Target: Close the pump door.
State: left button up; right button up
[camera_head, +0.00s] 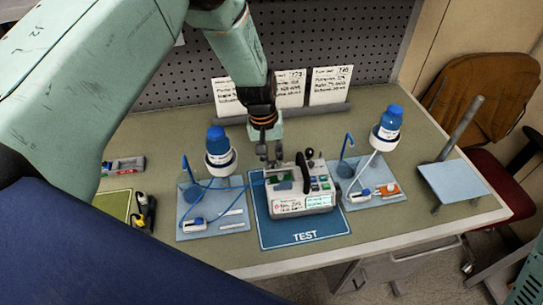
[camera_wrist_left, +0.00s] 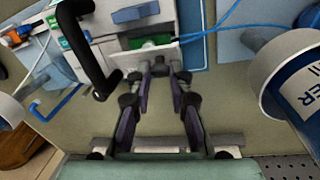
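The infusion pump (camera_head: 306,203) is a white-grey box with a small screen, standing on the blue TEST mat (camera_head: 330,225). In the left wrist view, its pale door plate (camera_wrist_left: 132,58) stands out from the body, with a green part (camera_wrist_left: 150,41) showing behind it. My left gripper (camera_head: 270,158) points down just behind the pump's left side. In the left wrist view its fingertips (camera_wrist_left: 163,72) are a little apart, at the door plate's edge; I cannot tell whether they touch it. Nothing shows held between them. My right gripper is not in view.
A dark handle (camera_wrist_left: 88,50) rises near the gripper. A perforated panel (camera_head: 320,45) with printed cards (camera_head: 331,84) is behind. An angled blue plate (camera_head: 455,180) stands right.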

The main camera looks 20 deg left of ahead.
pick_arm(q)
jog(key=shift+d, duration=0.1)
grip_shut()
jog(key=shift+s, duration=0.15)
jog(key=shift+s+d+f+t+y, duration=0.2)
jog(key=shift+s+t+y, duration=0.15)
jog(key=shift+t, duration=0.2)
jog(key=shift+s+d+f+t+y, duration=0.1)
jog(key=shift+s+f+t+y, duration=0.1)
jog(key=shift+t+y, duration=0.3)
jog(key=o, duration=0.6)
grip_release()
jog(key=shift+o, duration=0.2)
